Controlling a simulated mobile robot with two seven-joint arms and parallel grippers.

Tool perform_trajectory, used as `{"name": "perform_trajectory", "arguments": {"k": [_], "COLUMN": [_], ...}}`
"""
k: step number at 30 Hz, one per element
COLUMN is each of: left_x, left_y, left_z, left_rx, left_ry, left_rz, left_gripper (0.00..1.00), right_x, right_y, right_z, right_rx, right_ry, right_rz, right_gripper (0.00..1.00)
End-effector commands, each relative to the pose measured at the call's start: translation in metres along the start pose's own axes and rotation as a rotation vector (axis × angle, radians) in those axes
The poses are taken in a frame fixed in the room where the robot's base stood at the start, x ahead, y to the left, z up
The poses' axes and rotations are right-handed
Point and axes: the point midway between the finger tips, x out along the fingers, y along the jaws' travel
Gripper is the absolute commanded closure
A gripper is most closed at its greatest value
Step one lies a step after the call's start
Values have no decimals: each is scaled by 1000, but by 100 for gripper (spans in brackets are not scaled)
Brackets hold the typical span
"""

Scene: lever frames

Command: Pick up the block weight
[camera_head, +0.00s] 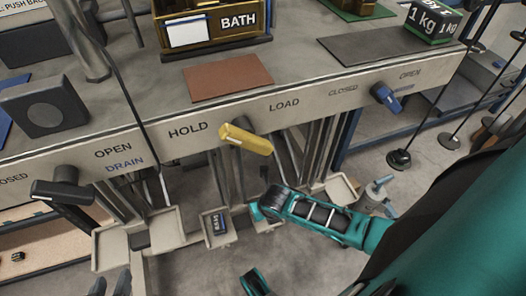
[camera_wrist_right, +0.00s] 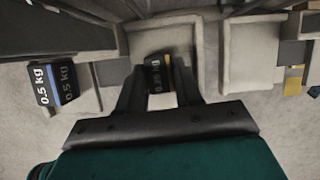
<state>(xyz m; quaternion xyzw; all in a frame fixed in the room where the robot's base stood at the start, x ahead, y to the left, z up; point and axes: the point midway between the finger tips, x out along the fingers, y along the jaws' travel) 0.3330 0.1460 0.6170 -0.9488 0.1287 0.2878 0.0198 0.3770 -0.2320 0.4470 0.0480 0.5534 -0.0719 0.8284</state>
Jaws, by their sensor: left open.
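A small black block weight marked 0.25 kg, with a yellow stripe, shows in the right wrist view (camera_wrist_right: 156,76). It is between the two fingers of my right gripper (camera_wrist_right: 159,82). Whether the fingers press on it is unclear. In the head view my right wrist hides this block and the fingertips. A black 0.5 kg block with a blue stripe (camera_wrist_right: 54,82) lies to the left in the wrist view; it sits in a tray in the head view (camera_head: 218,223). A 1 kg block (camera_head: 432,22) stands on the bench. My left gripper (camera_head: 110,285) is open and empty at the bottom left.
Pale trays hang below the bench front, including an empty one on the right (camera_wrist_right: 252,55). A yellow lever (camera_head: 247,139), a black lever (camera_head: 62,188) and a blue lever (camera_head: 386,97) stick out from the front. A BATH box (camera_head: 205,40) stands above.

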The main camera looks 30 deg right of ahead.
Motion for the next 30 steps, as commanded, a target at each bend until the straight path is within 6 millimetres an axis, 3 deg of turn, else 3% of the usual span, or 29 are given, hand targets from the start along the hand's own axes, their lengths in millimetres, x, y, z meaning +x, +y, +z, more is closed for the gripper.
{"name": "perform_trajectory", "arguments": {"k": [9,22,30], "left_x": [0,-2,-14], "left_y": [0,0,0], "left_z": [0,-2,-17], "left_rx": [-1,3,7], "left_ry": [0,-2,-3], "left_rz": [0,1,-1], "left_gripper": [57,57,57], "right_x": [0,-2,-19], "right_y": [0,0,-2], "right_z": [-1,-1,3], "right_rx": [0,1,6], "right_ry": [2,3,2], "right_rz": [0,0,-4], "right_gripper": [100,100,100]}}
